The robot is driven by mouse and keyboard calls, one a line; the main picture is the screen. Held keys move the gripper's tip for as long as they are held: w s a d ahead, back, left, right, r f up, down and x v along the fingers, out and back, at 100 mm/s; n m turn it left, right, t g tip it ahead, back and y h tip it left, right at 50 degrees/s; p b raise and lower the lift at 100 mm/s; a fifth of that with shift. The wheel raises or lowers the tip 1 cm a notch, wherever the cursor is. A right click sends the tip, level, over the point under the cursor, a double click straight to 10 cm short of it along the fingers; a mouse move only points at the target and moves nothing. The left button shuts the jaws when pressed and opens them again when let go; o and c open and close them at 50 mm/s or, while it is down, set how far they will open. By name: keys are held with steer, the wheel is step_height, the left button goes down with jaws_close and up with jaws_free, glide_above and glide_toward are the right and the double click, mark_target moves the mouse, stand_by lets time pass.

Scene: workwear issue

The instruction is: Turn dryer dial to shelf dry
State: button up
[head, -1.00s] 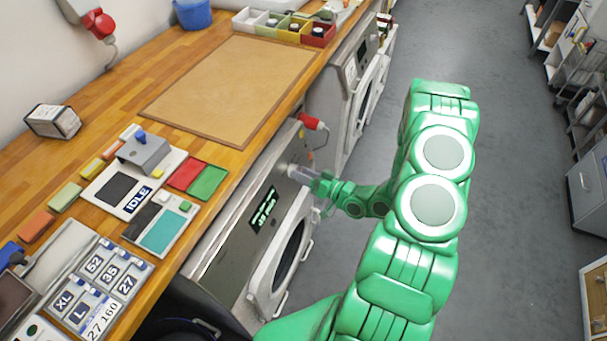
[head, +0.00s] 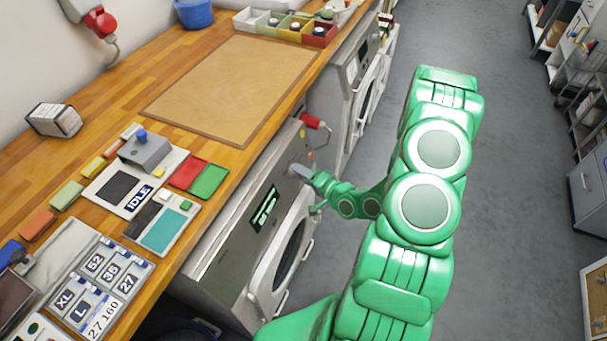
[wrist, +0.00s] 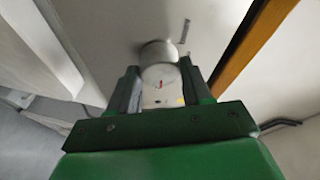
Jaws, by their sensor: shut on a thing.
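The dryer (head: 228,250) is a grey front-loading machine under the wooden counter, with a round door (head: 289,252) and a dark display (head: 264,208) with pale green lettering too small to read. Its dial (wrist: 158,52) is a pale round knob on the panel in the wrist view. My gripper (wrist: 160,88) is shut on the dial, one finger on each side. A small red mark shows on the pale face between the fingers. In the head view my gripper (head: 306,174) is at the panel's upper right, where it mostly hides the dial. The dial's position labels cannot be read.
A red knob or plug (head: 313,122) sticks out beyond the dial. Another machine (head: 348,88) stands farther along. The counter (head: 215,45) carries a brown mat, an IDLE panel (head: 138,198) and size tiles.

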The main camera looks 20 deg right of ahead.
steer(key=shift+m, duration=0.3)
steer(key=o, duration=1.1)
steer(key=shift+c, duration=0.2)
